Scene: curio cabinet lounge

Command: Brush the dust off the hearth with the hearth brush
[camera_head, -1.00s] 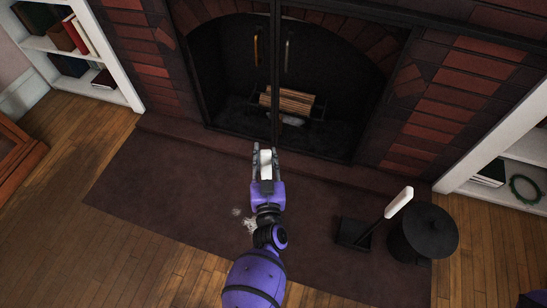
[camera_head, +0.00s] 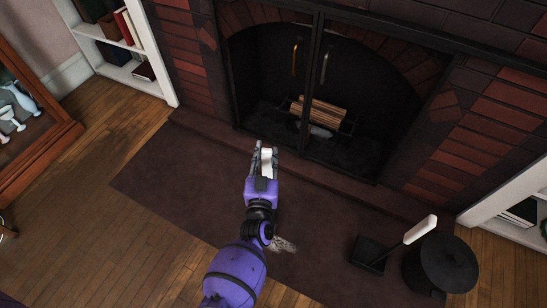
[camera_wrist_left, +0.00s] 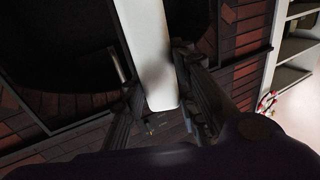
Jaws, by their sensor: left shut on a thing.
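My left gripper (camera_head: 264,161) is shut on a white handle (camera_head: 266,156), which I take to be the hearth brush's. In the left wrist view the white handle (camera_wrist_left: 150,50) runs up between the dark fingers; its bristles are not visible. The hearth (camera_head: 190,180) is a dark brown slab in front of the fireplace, and the gripper is over it. A pale patch of dust (camera_head: 284,244) lies on the slab, just right of my left wrist and nearer than the gripper. My right gripper is not in view.
A dark dustpan (camera_head: 369,254) with a white handle (camera_head: 420,229) sits at the slab's right, beside a black bucket (camera_head: 446,265). The glass-doored fireplace holds logs (camera_head: 318,112). A wooden display cabinet (camera_head: 40,150) stands at left. The slab's left part is clear.

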